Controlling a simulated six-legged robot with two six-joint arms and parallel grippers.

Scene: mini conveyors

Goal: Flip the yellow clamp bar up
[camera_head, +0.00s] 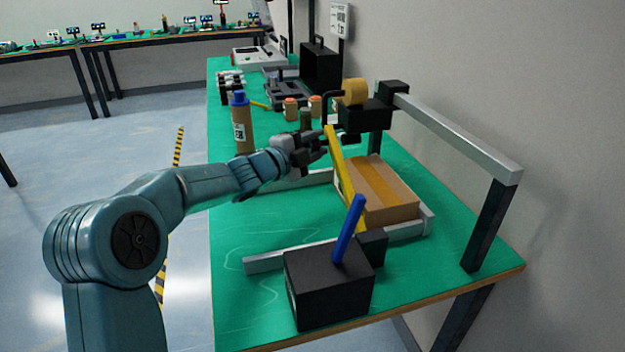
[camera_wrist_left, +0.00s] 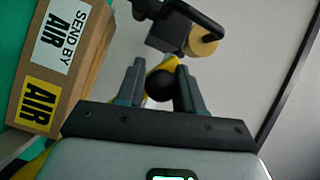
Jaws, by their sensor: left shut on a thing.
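The yellow clamp bar (camera_head: 342,165) runs from beside the black block with the blue lever up to my left gripper in the head view. It passes in front of the cardboard box (camera_head: 386,204). My left gripper (camera_head: 321,141) is at the bar's far end. In the left wrist view my left gripper (camera_wrist_left: 161,88) is shut on a round black knob (camera_wrist_left: 161,84), with part of the yellow bar (camera_wrist_left: 172,63) showing behind it. The bar's lower end is partly hidden. My right gripper is not in view.
A black block (camera_head: 325,292) with a blue lever (camera_head: 349,229) stands at the near end. A metal frame (camera_head: 460,140) with a tape dispenser (camera_head: 365,113) rises at the right. A blue-capped bottle (camera_head: 241,125) stands left of my gripper. The green mat (camera_head: 235,225) is clear at left.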

